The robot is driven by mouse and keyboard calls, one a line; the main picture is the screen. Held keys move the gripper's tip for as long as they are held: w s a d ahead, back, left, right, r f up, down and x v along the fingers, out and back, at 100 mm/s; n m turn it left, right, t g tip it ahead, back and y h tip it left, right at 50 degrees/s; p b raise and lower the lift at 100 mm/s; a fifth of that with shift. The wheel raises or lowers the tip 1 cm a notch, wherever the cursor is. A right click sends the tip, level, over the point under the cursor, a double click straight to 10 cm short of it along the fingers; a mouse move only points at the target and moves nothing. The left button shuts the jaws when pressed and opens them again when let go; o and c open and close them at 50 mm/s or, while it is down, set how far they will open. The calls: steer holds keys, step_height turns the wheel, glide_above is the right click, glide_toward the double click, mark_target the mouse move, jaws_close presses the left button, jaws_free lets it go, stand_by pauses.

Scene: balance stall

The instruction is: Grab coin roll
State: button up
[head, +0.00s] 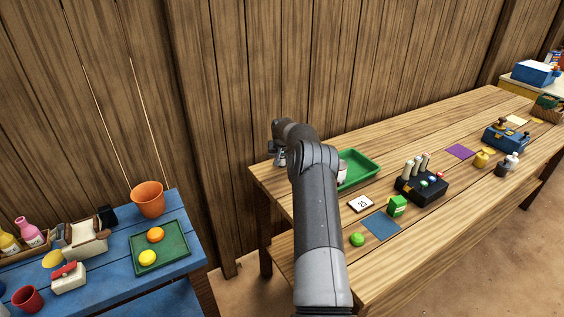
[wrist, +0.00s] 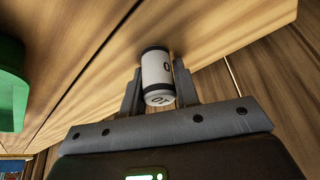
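The coin roll is a short white cylinder with dark bands at its ends and dark markings; it shows in the wrist view (wrist: 157,76). My gripper (wrist: 160,82) has one finger on each side of the roll, with no clear gap, and looks shut on it. In the head view my gripper (head: 280,157) is over the left end of the wooden table (head: 290,195), near the wall. The roll cannot be made out in its fingers there. Whether the roll touches the table is unclear.
A black rack (head: 420,190), a number card (head: 361,204), a green box (head: 397,206) and a blue mat (head: 381,226) are nearer. A blue table (head: 196,262) stands at left.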

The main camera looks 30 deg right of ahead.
jaws_close()
steer(key=shift+r, duration=0.15)
